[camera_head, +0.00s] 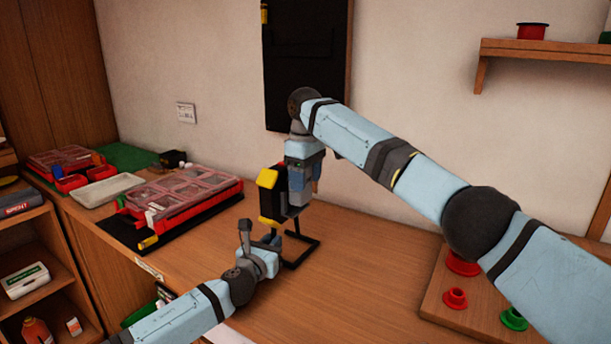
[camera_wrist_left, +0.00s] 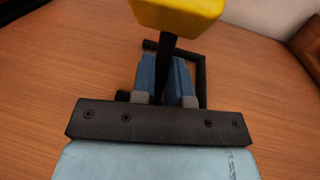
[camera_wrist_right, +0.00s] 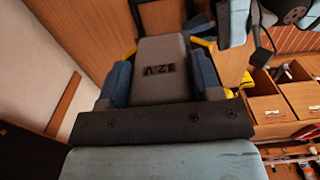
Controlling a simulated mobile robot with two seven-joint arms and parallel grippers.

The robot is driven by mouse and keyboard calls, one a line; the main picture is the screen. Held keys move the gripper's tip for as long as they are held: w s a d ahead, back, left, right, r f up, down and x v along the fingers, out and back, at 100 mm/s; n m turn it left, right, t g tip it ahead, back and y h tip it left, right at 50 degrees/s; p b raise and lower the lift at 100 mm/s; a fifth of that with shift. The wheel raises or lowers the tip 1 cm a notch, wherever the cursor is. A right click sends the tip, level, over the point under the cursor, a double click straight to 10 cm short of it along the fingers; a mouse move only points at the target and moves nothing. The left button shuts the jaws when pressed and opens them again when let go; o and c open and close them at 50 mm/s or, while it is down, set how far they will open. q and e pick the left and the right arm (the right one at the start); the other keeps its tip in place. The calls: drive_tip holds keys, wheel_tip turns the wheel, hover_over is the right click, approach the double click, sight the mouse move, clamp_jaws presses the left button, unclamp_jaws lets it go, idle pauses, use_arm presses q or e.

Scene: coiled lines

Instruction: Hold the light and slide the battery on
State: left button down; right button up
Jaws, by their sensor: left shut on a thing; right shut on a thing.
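The light is a yellow and black body (camera_head: 268,180) with a black bent-bar stand (camera_head: 303,244), above the bench in the head view. In the left wrist view its yellow part (camera_wrist_left: 178,14) is ahead of my left gripper (camera_wrist_left: 163,75), whose blue fingers are shut on the light's dark bar. My left gripper (camera_head: 266,243) is below the light. My right gripper (camera_head: 303,178) is above and beside it, shut on the battery, a grey block with dark lettering (camera_wrist_right: 163,80). Yellow parts of the light show around the battery's far end. I cannot tell whether they are joined.
Red organizer cases (camera_head: 185,195) and a pale tray (camera_head: 107,190) lie on the bench at left. A wooden board (camera_head: 480,310) with red and green spools is at right, under my right arm. A black panel (camera_head: 306,60) hangs on the wall behind. Bench front is partly clear.

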use_arm(q)
drive_tip(key=shift+f, duration=0.1)
use_arm(e)
drive_tip(key=shift+f, duration=1.1)
idle(0.6)
drive_tip(key=o, duration=1.3)
wheel_tip(320, 180, up, 12)
use_arm(q)
drive_tip(key=c, duration=1.1)
unclamp_jaws()
drive_tip(key=shift+o, duration=0.2)
